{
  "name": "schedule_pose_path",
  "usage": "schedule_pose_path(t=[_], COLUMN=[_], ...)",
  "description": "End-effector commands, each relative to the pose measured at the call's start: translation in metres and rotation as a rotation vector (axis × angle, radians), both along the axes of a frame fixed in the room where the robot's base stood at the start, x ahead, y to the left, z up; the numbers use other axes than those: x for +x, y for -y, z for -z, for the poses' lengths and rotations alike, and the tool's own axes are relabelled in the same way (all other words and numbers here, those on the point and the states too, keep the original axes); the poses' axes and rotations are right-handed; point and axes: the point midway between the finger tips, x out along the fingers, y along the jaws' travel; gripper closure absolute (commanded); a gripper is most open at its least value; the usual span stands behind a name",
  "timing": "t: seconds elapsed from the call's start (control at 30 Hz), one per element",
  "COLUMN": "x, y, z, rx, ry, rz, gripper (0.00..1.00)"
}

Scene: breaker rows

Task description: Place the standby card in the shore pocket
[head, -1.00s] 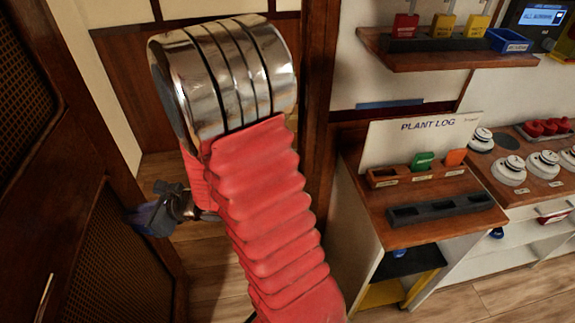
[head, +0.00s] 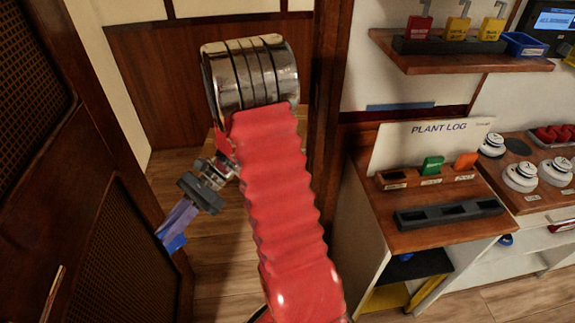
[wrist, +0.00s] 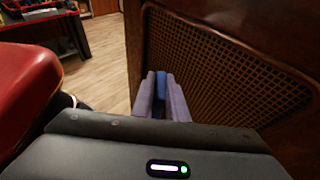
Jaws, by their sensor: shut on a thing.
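My gripper (head: 177,224) hangs at the left, beside a dark wooden panel, its fingers pointing down and left. It is shut on a blue piece (head: 176,243), which shows at the fingertips; in the wrist view the blue piece (wrist: 161,78) sits between the two greyish-purple fingers. Only its edge shows, so I cannot tell whether it is the standby card. A wooden card rack (head: 396,184) stands on the plant log desk, well to the right of my gripper. It holds a green card (head: 432,165) and an orange card (head: 466,160); its left pocket looks empty. Its labels are too small to read.
The wooden panel with a woven grille (head: 115,235) is close to my gripper. A dark three-slot tray (head: 449,213) lies in front of the rack, and a PLANT LOG board (head: 425,143) stands behind it. A shelf (head: 460,64) with padlocks hangs above. A post stands between arm and desk.

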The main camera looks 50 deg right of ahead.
Motion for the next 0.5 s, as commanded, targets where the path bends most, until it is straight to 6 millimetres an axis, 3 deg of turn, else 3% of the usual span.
schedule_pose_path(t=[0.5], x=[-0.083], y=[0.085], z=[0.023], rx=[0.001], ry=[-0.002], rz=[-0.689], gripper=[1.00])
